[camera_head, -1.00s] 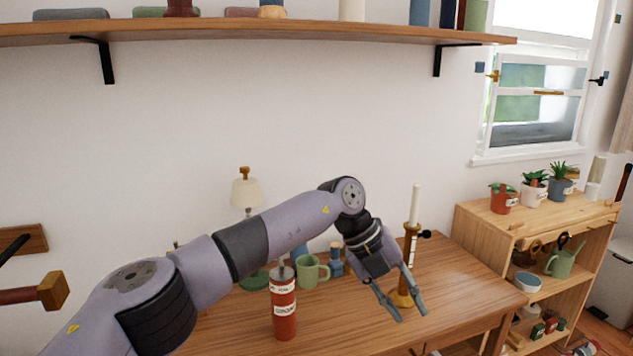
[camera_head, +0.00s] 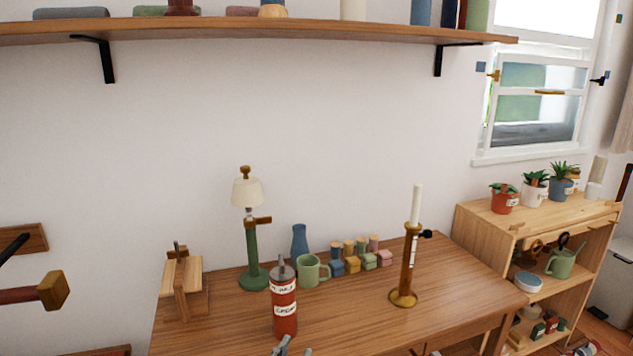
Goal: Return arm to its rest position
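My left gripper (camera_head: 294,349) shows only as grey fingertips at the bottom edge, in front of the red bottle (camera_head: 285,308). The two tips stand apart with nothing seen between them. The rest of my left arm is out of the picture. My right gripper is not in view.
On the wooden table (camera_head: 350,325) stand a green lamp (camera_head: 252,245), a blue vase (camera_head: 299,245), a green mug (camera_head: 308,271), several small coloured pieces and a candle holder (camera_head: 406,275) with a white candle. A wooden shelf unit (camera_head: 480,222) with potted plants is at right.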

